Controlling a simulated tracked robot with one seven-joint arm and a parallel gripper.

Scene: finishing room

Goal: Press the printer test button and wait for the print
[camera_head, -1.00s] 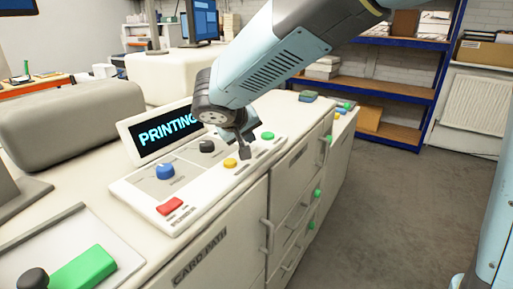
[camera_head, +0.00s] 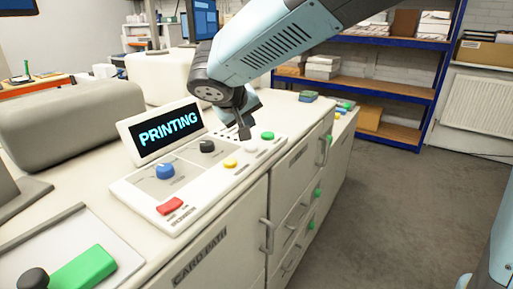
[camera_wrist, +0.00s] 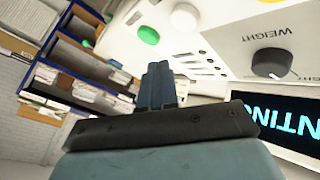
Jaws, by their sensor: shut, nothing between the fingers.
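The control panel (camera_head: 195,178) of the printer lies on the pale cabinet top. Its tilted screen (camera_head: 167,135) reads "PRINTING"; part of it also shows in the wrist view (camera_wrist: 298,118). Along the panel's front edge are a red button (camera_head: 170,206), a yellow button (camera_head: 230,162), a white button (camera_head: 250,146) and a green button (camera_head: 267,135). In the wrist view the fingers (camera_wrist: 158,85) are together, below the white button (camera_wrist: 184,18) and green button (camera_wrist: 149,34).
A blue knob (camera_head: 165,171) and a black knob (camera_head: 207,146) stand on the panel near my gripper. Blue shelving (camera_head: 375,85) stands behind. The floor at right is clear.

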